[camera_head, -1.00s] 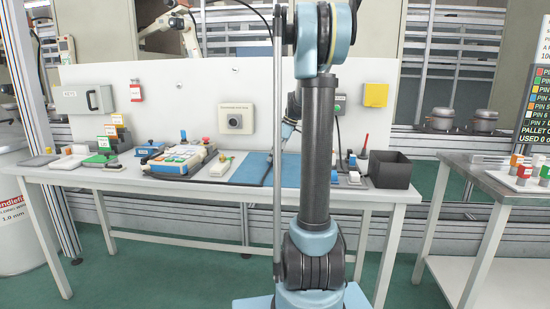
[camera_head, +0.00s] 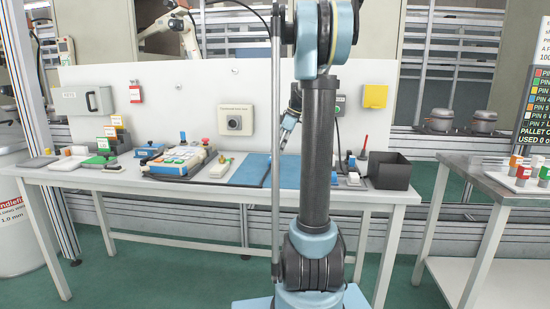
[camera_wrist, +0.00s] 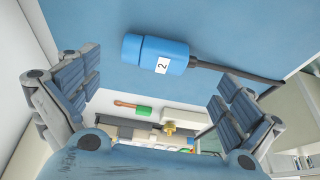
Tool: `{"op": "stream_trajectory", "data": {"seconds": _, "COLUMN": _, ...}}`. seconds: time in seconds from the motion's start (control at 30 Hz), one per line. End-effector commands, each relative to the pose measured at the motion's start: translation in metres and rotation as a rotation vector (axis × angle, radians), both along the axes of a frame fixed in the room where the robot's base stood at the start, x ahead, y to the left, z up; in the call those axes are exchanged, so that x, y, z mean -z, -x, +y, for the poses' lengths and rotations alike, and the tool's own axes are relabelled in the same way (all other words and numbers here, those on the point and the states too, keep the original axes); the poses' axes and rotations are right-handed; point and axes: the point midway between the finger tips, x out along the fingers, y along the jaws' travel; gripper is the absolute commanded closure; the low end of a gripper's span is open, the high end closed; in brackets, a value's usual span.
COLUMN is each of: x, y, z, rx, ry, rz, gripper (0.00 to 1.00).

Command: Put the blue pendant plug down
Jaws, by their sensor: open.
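The blue pendant plug (camera_wrist: 155,53) lies on the blue mat (camera_wrist: 220,25) in the wrist view. It has a white label with a "2", and a dark cable runs from its right end. My gripper (camera_wrist: 155,88) is open, its two fingers wide apart at left and right, with nothing between them. The plug is apart from the fingers. In the head view my gripper (camera_head: 284,138) hangs above the blue mat (camera_head: 242,171), partly beside my arm column. I cannot make out the plug there; my arm hides part of the mat.
A pendant box with colored buttons (camera_head: 180,158) and a small white device (camera_head: 221,167) stand left of the mat. A black bin (camera_head: 390,171) stands at the bench's right end, with small blue parts (camera_head: 351,161) beside it. The white back panel (camera_head: 200,100) rises behind.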

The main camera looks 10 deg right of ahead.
Motion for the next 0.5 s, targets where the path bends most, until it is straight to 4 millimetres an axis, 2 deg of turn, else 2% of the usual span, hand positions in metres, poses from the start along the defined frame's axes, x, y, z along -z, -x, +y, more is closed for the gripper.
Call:
{"op": "stream_trajectory", "data": {"seconds": 0.2, "x": -0.04, "y": 0.005, "z": -0.016, "rx": 0.002, "ry": 0.0, "rz": 0.001, "gripper": 0.0}}
{"op": "stream_trajectory", "data": {"seconds": 0.4, "x": -0.063, "y": 0.007, "z": -0.025, "rx": 0.002, "ry": 0.0, "rz": 0.001, "gripper": 0.0}}
{"op": "stream_trajectory", "data": {"seconds": 0.5, "x": -0.069, "y": 0.008, "z": -0.028, "rx": 0.001, "ry": 0.0, "rz": 0.0, "gripper": 0.0}}
